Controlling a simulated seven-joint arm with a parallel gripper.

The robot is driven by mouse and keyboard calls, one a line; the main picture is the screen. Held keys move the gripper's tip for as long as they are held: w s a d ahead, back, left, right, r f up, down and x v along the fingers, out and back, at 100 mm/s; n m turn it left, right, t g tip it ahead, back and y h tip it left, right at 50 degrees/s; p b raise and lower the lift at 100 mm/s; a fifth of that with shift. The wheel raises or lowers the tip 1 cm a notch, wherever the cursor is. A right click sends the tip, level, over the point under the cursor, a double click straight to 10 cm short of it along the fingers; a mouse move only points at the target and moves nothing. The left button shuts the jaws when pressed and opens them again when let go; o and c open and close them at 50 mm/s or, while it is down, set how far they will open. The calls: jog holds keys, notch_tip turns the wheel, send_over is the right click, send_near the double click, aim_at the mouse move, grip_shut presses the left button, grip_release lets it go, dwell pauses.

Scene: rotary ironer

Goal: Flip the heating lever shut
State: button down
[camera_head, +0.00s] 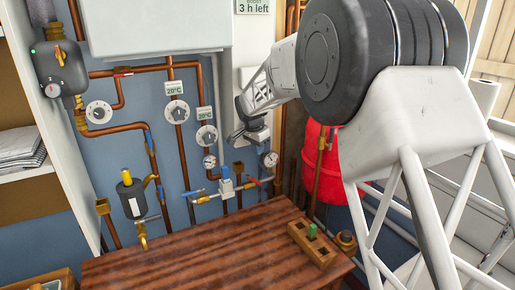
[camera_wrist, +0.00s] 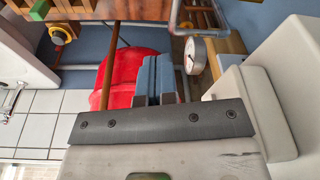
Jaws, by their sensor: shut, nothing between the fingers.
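Several small valve levers sit on the copper pipes, and I cannot tell which one is the heating lever. A red lever (camera_head: 123,72) lies along the upper left pipe. A blue lever (camera_head: 150,142) stands along a vertical pipe. Low down, a blue lever (camera_head: 193,192) and a red lever (camera_head: 264,181) flank a small valve block (camera_head: 227,188). My gripper (camera_wrist: 158,68) is shut and empty, its blue-grey fingers together in front of the red tank in the wrist view. In the head view its hand shows beside the pipes, with the fingertips not clear.
A brown wooden table (camera_head: 180,255) stands below the pipes, with a small wooden block (camera_head: 312,245) on it. A round gauge (camera_wrist: 195,56) is close right of the fingers. The red tank (camera_wrist: 132,72) is behind them. Dials (camera_head: 177,111) and pipes crowd the wall.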

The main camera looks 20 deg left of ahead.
send_over(254, 180)
jog(key=w+d, duration=0.2)
jog(key=w, duration=0.1)
notch_tip(254, 180, down, 8)
jog(key=shift+s+a+f, duration=0.3)
jog(key=shift+s+f, duration=0.2)
jog(key=shift+f, duration=0.2)
jog(key=shift+s+a+f, duration=0.3)
jog(key=shift+s+f, duration=0.2)
jog(key=shift+f, duration=0.2)
jog(key=shift+s+a+f, duration=0.4)
jog(key=shift+s, duration=0.3)
